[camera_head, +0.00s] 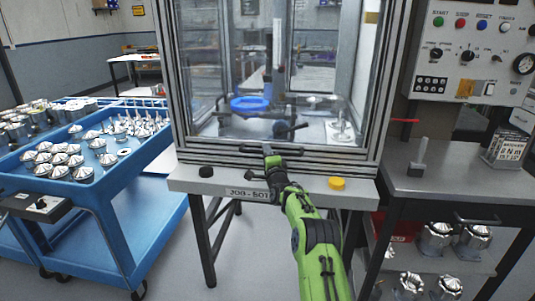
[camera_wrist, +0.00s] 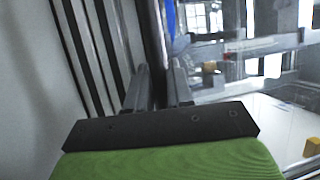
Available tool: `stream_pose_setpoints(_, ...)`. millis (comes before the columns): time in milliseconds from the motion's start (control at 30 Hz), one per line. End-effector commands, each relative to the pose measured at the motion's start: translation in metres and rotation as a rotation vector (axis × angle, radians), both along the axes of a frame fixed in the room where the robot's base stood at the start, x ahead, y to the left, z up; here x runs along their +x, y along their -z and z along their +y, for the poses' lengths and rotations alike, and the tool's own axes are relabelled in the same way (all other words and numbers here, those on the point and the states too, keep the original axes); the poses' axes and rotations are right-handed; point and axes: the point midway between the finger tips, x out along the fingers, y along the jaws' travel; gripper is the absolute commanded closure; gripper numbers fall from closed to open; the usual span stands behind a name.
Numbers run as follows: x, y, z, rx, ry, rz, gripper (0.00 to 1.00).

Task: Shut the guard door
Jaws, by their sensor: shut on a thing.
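The guard door (camera_head: 230,152) is a clear panel in an aluminium frame on the front of the machine enclosure. Its lower rail sits low, just above the bench edge; I cannot tell whether any gap is left under it. A dark handle bar (camera_head: 292,151) runs along this rail. My gripper (camera_head: 270,153) is at the middle of the rail, shut on the handle. In the wrist view the two fingers of my gripper (camera_wrist: 158,90) close around a dark bar, partly hidden between them. The aluminium frame profile (camera_wrist: 92,50) lies to the left there.
Inside the enclosure are a blue ring (camera_head: 249,104) and a fixture. A black button (camera_head: 206,171) and a yellow button (camera_head: 337,183) sit on the bench front. A blue cart (camera_head: 112,185) with metal parts stands left. A control panel (camera_head: 470,50) and side table (camera_head: 440,186) stand right.

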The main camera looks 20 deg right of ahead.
Motion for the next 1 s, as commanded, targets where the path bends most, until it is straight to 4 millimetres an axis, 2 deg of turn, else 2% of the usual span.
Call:
stream_pose_setpoints(33, 0.0, 0.006, 0.0, 0.003, 0.001, 0.013, 1.0)
stream_pose_setpoints(67, 0.0, 0.006, 0.0, 0.003, 0.001, 0.013, 0.77)
stream_pose_setpoints(200, 0.0, 0.006, 0.0, 0.003, 0.0, 0.013, 0.58)
stream_pose_setpoints(567, -0.004, 0.004, 0.001, 0.001, -0.001, 0.009, 0.58)
stream_pose_setpoints(767, -0.027, 0.007, 0.005, 0.002, 0.0, 0.011, 0.58)
stream_pose_setpoints(1000, -0.068, 0.015, 0.013, 0.0, -0.001, 0.01, 0.58)
